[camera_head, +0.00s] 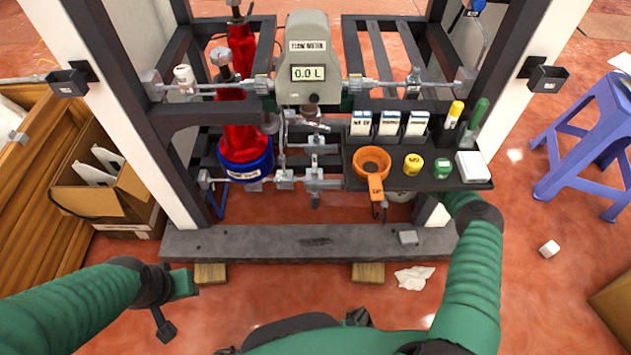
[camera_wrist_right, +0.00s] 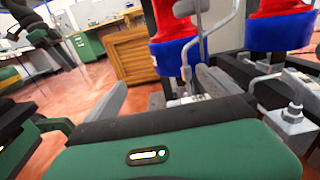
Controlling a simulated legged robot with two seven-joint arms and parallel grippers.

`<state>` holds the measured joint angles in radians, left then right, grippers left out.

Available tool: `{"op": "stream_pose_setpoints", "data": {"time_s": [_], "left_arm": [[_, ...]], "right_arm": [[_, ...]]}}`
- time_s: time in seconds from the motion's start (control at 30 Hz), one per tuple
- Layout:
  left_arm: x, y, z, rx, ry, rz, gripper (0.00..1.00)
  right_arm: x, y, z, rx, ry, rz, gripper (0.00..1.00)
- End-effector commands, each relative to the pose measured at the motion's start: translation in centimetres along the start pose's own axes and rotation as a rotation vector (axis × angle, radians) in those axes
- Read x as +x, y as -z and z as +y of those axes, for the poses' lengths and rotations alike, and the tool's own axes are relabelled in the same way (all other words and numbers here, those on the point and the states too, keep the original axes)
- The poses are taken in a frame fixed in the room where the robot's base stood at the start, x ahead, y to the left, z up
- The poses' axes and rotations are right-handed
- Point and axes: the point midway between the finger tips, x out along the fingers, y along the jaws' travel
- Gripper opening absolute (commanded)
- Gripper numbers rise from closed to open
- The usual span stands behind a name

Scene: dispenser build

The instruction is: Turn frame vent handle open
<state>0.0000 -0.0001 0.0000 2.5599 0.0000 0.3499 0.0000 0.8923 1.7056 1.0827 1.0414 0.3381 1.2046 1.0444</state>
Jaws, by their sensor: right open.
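I cannot tell for sure which fitting is the frame vent handle. Metal pipes and valve fittings (camera_head: 315,148) run through the middle of the black frame, below the flow meter (camera_head: 303,62). My right arm reaches under the tool shelf; its green gripper body (camera_head: 460,203) shows partly, and the shelf hides its fingers. In the right wrist view, my right gripper (camera_wrist_right: 163,92) has its two grey fingers wide apart. Thin metal pipes and a fitting (camera_wrist_right: 186,75) show beyond and between them. My left gripper (camera_head: 183,284) is low at the left, away from the frame; its finger opening is unclear.
The black shelf (camera_head: 450,184) holds an orange ring tool (camera_head: 371,165), yellow and green caps, boxes and markers. A red bottle with a blue base (camera_head: 245,165) stands left of the pipes. A grey beam (camera_head: 330,242) crosses the front. A blue stool (camera_head: 590,130) stands right.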

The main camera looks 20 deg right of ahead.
Motion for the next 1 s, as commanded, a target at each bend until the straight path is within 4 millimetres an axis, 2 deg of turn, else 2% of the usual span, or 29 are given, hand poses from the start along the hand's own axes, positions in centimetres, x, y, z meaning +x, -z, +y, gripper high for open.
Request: {"op": "stream_pose_setpoints", "data": {"time_s": [0.03, 0.13, 0.3, 0.4, 0.57, 1.0], "left_arm": [[-2.3, 0.5, 0.0, 0.0, 0.0, 0.0, 0.36], [-4.5, 1.1, 0.0, 0.0, 0.0, 0.0, 0.36], [-6.9, 1.6, 0.0, 0.0, 0.0, 0.0, 0.36], [-7.5, 1.8, 0.0, 0.0, 0.0, 0.0, 0.36], [-7.6, 1.8, 0.0, 0.0, 0.0, 0.0, 0.36], [-7.5, 1.8, 0.0, 0.0, 0.0, 0.0, 0.36]], "right_arm": [[-0.1, -1.4, 1.3, 0.005, -0.001, -0.001, 1.0], [-0.1, -1.7, 4.2, 0.006, 0.0, -0.002, 1.0], [0.0, -1.6, 8.5, 0.005, 0.001, -0.002, 1.0], [0.1, -1.3, 10.0, 0.003, 0.0, 0.0, 1.0], [0.1, -1.0, 10.9, 0.001, 0.0, 0.0, 1.0], [0.1, -0.9, 10.8, 0.001, 0.0, 0.0, 1.0]]}}
